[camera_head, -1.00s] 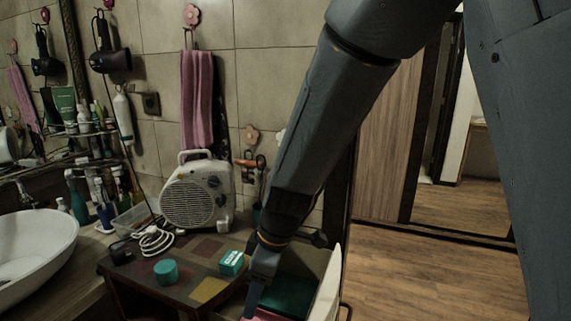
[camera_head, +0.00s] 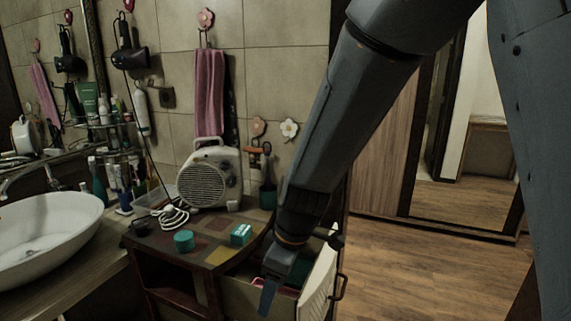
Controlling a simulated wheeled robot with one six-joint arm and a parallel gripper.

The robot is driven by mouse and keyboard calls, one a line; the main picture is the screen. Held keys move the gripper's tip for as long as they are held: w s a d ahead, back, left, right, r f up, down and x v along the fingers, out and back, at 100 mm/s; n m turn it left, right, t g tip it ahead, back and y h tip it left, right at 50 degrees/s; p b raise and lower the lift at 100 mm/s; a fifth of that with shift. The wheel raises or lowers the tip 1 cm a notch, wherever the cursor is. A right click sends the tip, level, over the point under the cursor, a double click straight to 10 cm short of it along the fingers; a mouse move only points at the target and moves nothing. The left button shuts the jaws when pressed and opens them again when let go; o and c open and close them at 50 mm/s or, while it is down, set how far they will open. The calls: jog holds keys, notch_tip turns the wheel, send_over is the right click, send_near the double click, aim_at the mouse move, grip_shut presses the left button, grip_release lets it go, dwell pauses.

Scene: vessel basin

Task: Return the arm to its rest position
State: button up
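My arm reaches down from the upper right to an open drawer (camera_head: 238,298) of the small wooden cabinet. My gripper (camera_head: 270,292) is at its lower end, pointing down, over or just in front of the drawer. One blue-grey finger shows clearly; the other is not clearly visible, so I cannot tell its opening. I see nothing held in it. A pink item and a green item show partly inside the drawer behind the gripper.
On the cabinet top (camera_head: 205,252) stand a fan heater (camera_head: 208,180), a round green tin (camera_head: 183,241) and a small teal box (camera_head: 241,234). A white basin (camera_head: 45,235) is at the left. The wooden floor (camera_head: 400,275) at the right is clear.

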jog(key=s+d+f+m+h+b, duration=0.1)
jog(key=s+d+f+m+b, duration=0.1)
jog(key=d, duration=0.5)
jog(key=s+d+f+m+h+b, duration=0.1)
jog(key=s+d+f+m+b, duration=0.1)
jog(key=d+m, duration=0.5)
jog(key=s+d+f+m+b, duration=0.2)
jog(key=d+f+m+b, duration=0.2)
jog(key=d, duration=0.4)
jog(key=shift+m+h+b, duration=0.35)
jog(key=shift+m+h, duration=0.05)
jog(key=shift+m, duration=0.1)
